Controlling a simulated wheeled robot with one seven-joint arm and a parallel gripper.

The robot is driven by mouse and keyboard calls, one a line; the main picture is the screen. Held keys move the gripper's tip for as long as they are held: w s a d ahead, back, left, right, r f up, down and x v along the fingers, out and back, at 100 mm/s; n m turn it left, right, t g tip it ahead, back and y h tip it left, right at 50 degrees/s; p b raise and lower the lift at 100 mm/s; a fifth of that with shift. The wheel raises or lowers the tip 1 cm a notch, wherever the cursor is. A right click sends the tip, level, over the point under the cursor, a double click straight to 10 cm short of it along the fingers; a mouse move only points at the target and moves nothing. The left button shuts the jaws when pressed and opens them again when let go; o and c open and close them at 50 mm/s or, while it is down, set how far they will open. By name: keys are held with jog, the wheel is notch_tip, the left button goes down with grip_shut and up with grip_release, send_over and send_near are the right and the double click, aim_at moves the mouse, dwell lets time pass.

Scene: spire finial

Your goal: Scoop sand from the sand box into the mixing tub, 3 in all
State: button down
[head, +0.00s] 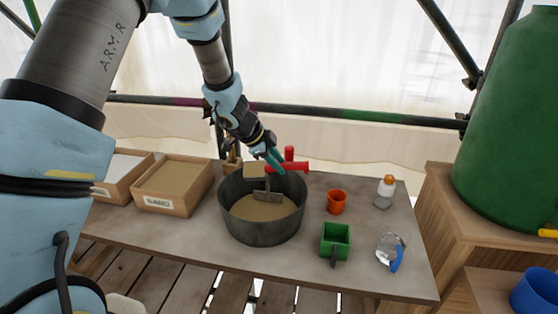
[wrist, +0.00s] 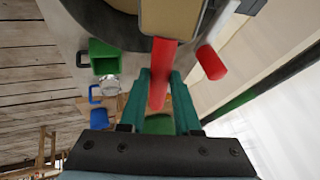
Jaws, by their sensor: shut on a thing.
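My gripper (head: 274,158) is shut on a red handle (wrist: 160,75), which shows between the teal fingers in the wrist view. The handle leads to a scoop (wrist: 170,16) with a tan, sand-coloured surface inside. In the head view the scoop (head: 256,171) is at the far rim of the mixing tub, above it and roughly level. The dark round mixing tub (head: 262,231) has tan sand across its bottom. A grey flat-bladed tool (head: 267,196) stands inside it.
A box with pale contents (head: 125,166) stands at far left. A red cylinder (head: 289,154) is behind the handle.

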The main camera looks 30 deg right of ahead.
jog(key=b, duration=0.2)
jog(key=shift+f+b, duration=0.25)
jog(key=shift+b, duration=0.7)
jog(key=b, duration=0.3)
jog(key=t+h+b, duration=0.1)
jog(key=b, duration=0.7)
jog(key=shift+s+a+f+t+h, duration=0.2)
jog(key=shift+s+a+t+h, duration=0.05)
jog(key=shift+s+t+h, duration=0.15)
jog(key=t+h+b, duration=0.1)
jog(key=b, duration=0.7)
jog(key=f+t+h+b, duration=0.1)
jog(key=b, duration=0.8)
jog(key=s+a+t+h+b, duration=0.1)
jog(key=t+b, duration=0.1)
jog(key=b, duration=0.7)
jog(key=shift+f+m+h, duration=0.15)
jog(key=shift+m+h, duration=0.25)
jog(key=shift+s+b, duration=0.1)
jog(key=shift+b, duration=1.1)
jog(key=shift+r, duration=0.35)
